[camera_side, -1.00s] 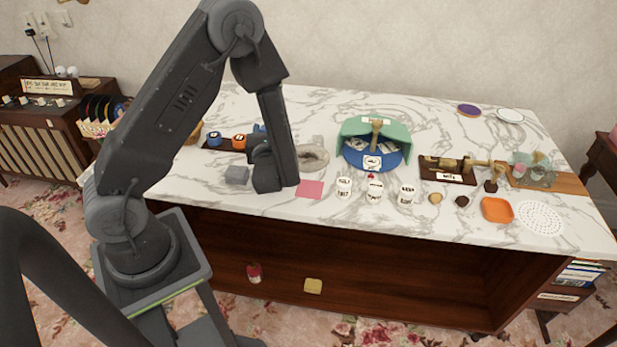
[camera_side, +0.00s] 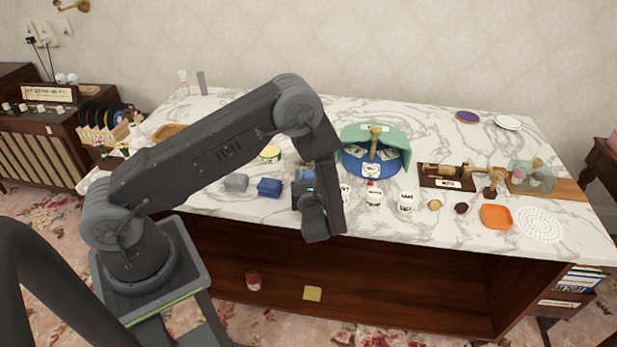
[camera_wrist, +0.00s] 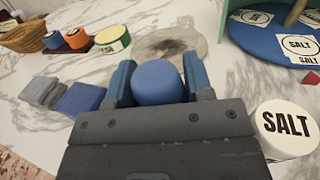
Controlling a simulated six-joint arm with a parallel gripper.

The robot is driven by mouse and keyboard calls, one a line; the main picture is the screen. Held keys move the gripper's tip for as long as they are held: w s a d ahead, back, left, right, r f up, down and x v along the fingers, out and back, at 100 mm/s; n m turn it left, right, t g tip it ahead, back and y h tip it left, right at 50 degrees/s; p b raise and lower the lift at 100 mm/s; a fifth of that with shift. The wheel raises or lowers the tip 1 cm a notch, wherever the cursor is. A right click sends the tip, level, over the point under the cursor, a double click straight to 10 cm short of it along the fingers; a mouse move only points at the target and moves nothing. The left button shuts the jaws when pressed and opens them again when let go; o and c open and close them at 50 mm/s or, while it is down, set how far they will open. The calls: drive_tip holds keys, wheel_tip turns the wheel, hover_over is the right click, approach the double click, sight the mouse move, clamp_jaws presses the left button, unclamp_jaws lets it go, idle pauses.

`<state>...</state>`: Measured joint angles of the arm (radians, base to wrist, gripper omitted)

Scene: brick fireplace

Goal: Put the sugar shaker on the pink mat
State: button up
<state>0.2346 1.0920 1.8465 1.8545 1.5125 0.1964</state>
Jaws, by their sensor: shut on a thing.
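My gripper (camera_wrist: 158,78) is shut on a blue, round-topped thing (camera_wrist: 158,86) in the wrist view, with one finger on each side of it. No label shows on it, so I cannot confirm that it is the sugar shaker. In the side view my gripper (camera_side: 308,190) is over the front middle of the marble table, left of the white shakers. The pink mat is not visible now; in the side view my arm covers where it lay. I cannot tell how high the held thing is.
A white salt shaker (camera_wrist: 288,127) stands close on the right. A grey block (camera_side: 236,182) and a blue block (camera_side: 269,187) lie left. A blue and green round stand (camera_side: 372,165) is behind, to the right. A yellow-green round container (camera_side: 270,153) stands behind the blocks.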

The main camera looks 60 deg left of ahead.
drive_tip(key=shift+f, duration=0.15)
drive_tip(key=o, duration=1)
